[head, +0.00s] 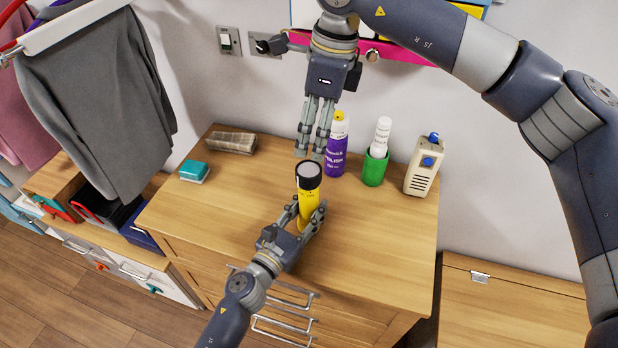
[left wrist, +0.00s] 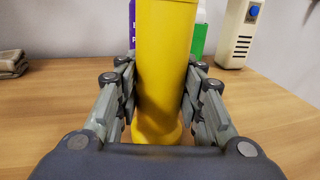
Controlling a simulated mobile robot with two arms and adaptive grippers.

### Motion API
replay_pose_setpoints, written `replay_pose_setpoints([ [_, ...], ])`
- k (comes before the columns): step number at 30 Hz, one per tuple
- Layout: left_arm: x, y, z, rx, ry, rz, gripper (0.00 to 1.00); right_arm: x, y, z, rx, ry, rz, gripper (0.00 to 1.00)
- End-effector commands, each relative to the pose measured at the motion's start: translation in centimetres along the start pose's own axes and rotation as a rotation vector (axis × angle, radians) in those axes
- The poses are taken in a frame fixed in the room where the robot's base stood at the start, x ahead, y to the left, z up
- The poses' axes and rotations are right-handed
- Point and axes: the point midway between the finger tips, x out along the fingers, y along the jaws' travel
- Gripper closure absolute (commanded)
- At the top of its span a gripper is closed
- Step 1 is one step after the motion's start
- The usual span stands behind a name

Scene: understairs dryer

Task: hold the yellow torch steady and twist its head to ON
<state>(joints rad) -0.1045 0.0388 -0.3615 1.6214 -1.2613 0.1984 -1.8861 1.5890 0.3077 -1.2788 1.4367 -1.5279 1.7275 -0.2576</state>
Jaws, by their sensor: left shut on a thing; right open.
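The yellow torch (head: 308,204) stands upright on the wooden dresser top, its black-rimmed head (head: 309,175) facing up. My left gripper (head: 308,219) is shut around the torch's lower body from the front. In the left wrist view the yellow body (left wrist: 165,65) stands between both fingers, its flared base low down; its head is out of that view. My right gripper (head: 311,156) points down from above, open and empty, just above and behind the torch head. Any ON marking is too small to read.
Behind the torch stand a purple spray can (head: 337,155), a green container with a white bottle (head: 375,168) and a cream radio-like box (head: 422,168). A teal box (head: 194,171) and a folded cloth-like bundle (head: 230,142) lie left. The dresser's right front is clear.

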Motion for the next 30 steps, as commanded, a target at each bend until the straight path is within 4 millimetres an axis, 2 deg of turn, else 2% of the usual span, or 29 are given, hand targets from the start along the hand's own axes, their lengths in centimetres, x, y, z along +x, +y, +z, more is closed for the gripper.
replay_pose_setpoints([
  [6, 0.0, 0.1, -0.1, 0.001, 0.001, 0.002, 0.96, -0.8, -0.2, 1.2, -0.012, 0.137, -0.022, 0.34],
  [10, 0.0, 0.1, -0.1, 0.001, 0.001, 0.002, 0.96, 0.0, -0.3, 1.0, -0.011, 0.157, -0.024, 0.34],
  [24, 0.0, 0.1, 0.0, 0.001, 0.001, 0.001, 0.96, 8.5, -0.5, -0.3, -0.012, 0.154, -0.022, 0.34],
  [30, 0.0, 0.1, 0.0, 0.001, 0.001, 0.002, 0.96, 10.5, -0.6, -0.6, -0.012, 0.153, -0.024, 0.34],
])
